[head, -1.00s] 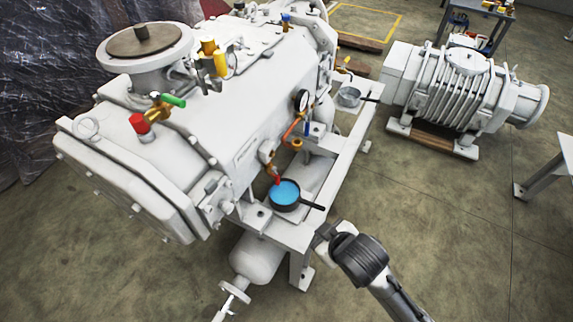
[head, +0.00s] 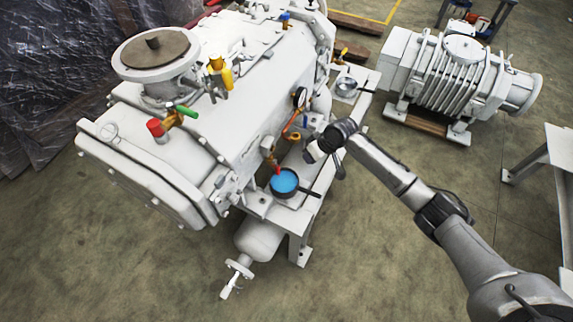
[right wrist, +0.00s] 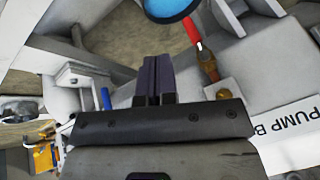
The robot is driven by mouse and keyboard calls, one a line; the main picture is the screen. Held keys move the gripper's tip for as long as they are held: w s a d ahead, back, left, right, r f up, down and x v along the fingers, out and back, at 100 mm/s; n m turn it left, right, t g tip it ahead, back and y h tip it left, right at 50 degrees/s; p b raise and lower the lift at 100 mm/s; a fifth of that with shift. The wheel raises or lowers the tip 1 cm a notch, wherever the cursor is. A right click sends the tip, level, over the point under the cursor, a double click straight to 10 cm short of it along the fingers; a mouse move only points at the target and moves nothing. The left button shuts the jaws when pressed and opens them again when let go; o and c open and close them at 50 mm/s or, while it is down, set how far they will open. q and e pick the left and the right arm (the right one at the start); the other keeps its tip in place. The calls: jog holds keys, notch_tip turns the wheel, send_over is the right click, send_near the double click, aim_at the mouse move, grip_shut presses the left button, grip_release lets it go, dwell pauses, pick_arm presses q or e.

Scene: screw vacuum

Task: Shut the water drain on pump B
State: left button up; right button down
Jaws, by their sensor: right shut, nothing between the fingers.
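The white pump (head: 215,110) fills the left and middle of the head view. A "PUMP B" label (right wrist: 292,122) shows at the right of the right wrist view. A brass drain valve (right wrist: 207,66) with a red handle (right wrist: 193,29) is on its side; the red handle also shows in the head view (head: 276,169). A dark pan (head: 284,183) of blue liquid is by this handle, and its edge shows in the right wrist view (right wrist: 170,8). My right gripper (head: 309,154) is shut and empty, to the right of the valve and apart from it. My left gripper is not in view.
A blue handle (right wrist: 106,98) sits left of my fingers in the right wrist view. A second pan (head: 346,86) stands farther back on the frame. A ribbed white machine (head: 462,75) is at the back right. Floor is clear at the lower middle.

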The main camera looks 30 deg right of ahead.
aim_at(277, 168)
jog(key=shift+w+a+r+m+t+y, duration=0.3)
jog(key=shift+w+a+m+t+y, duration=0.3)
jog(key=shift+y, duration=0.3)
jog(key=shift+a, duration=0.1)
jog(key=shift+w+f, duration=0.1)
jog(key=b+x, duration=0.5)
jog(key=x, duration=0.4)
jog(key=shift+a+f, duration=0.25)
jog(key=shift+f, duration=0.1)
